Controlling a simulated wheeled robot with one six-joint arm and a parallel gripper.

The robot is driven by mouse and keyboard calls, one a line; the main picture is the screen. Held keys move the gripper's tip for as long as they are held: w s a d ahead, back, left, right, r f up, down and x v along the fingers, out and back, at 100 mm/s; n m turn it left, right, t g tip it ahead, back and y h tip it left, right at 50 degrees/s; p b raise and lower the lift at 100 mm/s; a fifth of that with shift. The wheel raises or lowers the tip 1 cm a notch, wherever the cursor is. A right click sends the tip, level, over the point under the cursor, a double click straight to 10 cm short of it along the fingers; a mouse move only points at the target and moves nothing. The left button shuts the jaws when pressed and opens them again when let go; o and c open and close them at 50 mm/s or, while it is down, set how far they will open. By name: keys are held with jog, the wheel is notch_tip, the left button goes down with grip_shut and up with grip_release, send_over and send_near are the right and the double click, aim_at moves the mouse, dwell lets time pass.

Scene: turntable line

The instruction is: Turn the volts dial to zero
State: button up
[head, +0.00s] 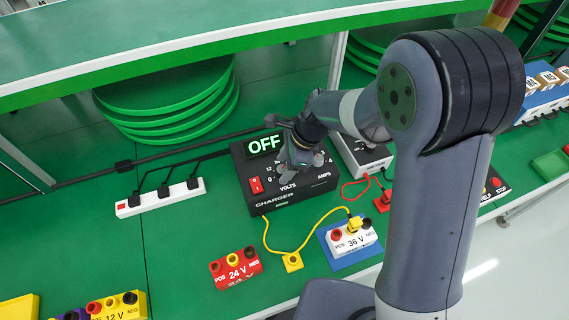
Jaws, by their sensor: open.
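The black charger box (256,201) stands on the green bench in the middle of the head view. Its display (264,144) reads OFF in green on black. A red rocker switch (256,185) sits at the left of its face. The printed marks 0 and 12 show beside the switch, above the word VOLTS. My gripper (294,174) is open over the volts dial's place, its fingers pointing down. The gripper hides most of the dial, so I cannot tell its setting or whether the fingers touch it. The AMPS end of the face is partly visible to the right.
A white power strip (160,198) lies left of the charger. A red 24 V battery (235,268) and a white 36 V battery (352,238) on a blue mat stand in front. A yellow cable (318,224) crosses the bench between them. A green shelf (180,45) overhangs behind.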

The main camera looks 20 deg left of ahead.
jog(key=shift+f, duration=0.15)
jog(key=c, duration=1)
jog(key=shift+o, duration=0.2)
